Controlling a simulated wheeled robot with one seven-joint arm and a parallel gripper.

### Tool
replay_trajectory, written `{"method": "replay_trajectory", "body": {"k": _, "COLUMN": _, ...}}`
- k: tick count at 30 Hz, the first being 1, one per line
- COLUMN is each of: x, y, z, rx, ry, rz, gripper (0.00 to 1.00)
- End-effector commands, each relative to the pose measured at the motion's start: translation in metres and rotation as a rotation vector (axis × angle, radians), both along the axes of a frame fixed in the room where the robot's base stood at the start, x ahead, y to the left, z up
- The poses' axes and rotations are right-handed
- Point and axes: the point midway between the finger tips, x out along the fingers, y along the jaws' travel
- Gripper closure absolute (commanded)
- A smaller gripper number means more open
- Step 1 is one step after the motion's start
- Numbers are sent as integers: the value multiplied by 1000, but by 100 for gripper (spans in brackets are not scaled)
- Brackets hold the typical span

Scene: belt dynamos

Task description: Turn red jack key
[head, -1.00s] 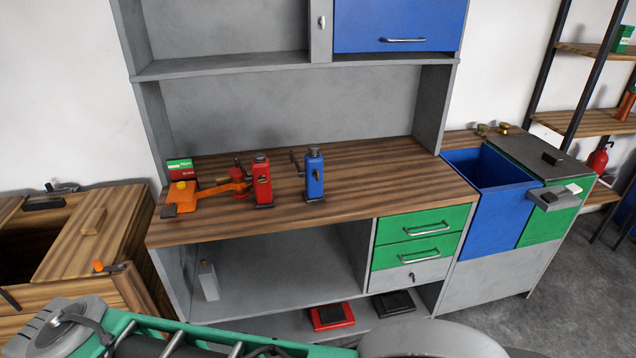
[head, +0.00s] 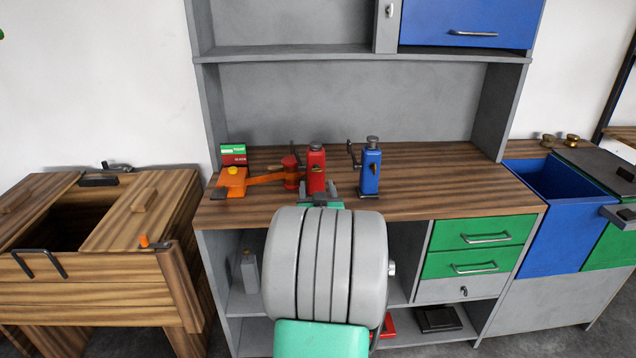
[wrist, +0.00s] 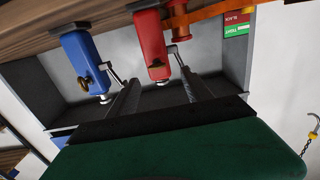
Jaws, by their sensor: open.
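The red jack (head: 316,170) stands upright on the wooden bench top in the head view. It hangs upside down in the turned wrist view (wrist: 151,38). Its small brass key (wrist: 161,73) shows on its face in the wrist view; in the head view the key is not clear. My gripper (head: 320,188) is just in front of the red jack's lower part. In the wrist view my gripper (wrist: 161,80) has its two grey fingers apart, one on each side of the key in the picture, with nothing between them. I cannot tell how much depth separates fingertips and key.
A blue jack (head: 370,168) with its own brass key (wrist: 83,85) stands close to the right. The bench's right side is clear.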

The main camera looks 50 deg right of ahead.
Motion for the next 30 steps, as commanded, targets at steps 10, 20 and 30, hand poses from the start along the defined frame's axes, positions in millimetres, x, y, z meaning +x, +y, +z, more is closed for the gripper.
{"method": "replay_trajectory", "body": {"k": 10, "x": 31, "y": -45, "z": 3, "rx": -12, "ry": -13, "rz": -12, "gripper": 42}}
{"method": "replay_trajectory", "body": {"k": 20, "x": 47, "y": -63, "z": 3, "rx": -14, "ry": -13, "rz": -12, "gripper": 42}}
{"method": "replay_trajectory", "body": {"k": 30, "x": 46, "y": -63, "z": 3, "rx": -13, "ry": -13, "rz": -12, "gripper": 61}}
